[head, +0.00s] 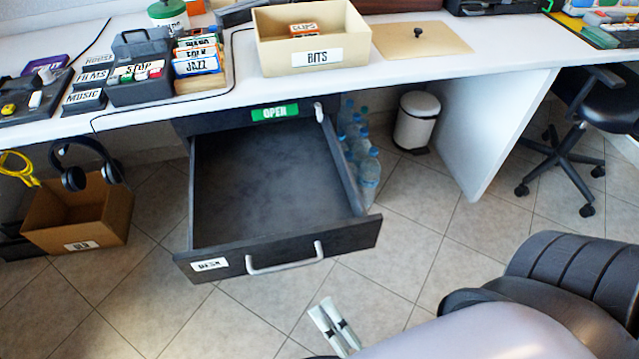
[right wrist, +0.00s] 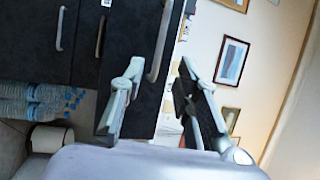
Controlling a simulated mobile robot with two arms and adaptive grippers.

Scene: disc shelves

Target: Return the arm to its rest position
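My right arm comes in from the lower right of the head view. Its right gripper (head: 334,324) shows in front of the pulled-out drawer, clear of the drawer handle (head: 285,258) in the picture. In the right wrist view the two fingers of this gripper (right wrist: 160,75) stand apart with nothing held between them. A pale handle on a dark front (right wrist: 162,42) shows beyond the fingers. The dark drawer (head: 275,190) labelled DESK is open and looks empty. My left gripper is not in view.
The white desk (head: 440,85) carries a beige BITS box (head: 278,55), a flat lid (head: 440,38) and several disc holders. Bottles (head: 368,172) and a bin (head: 416,122) stand underneath. A cardboard box (head: 110,213) is at left, a chair (head: 600,115) at right. Tiled floor in front is clear.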

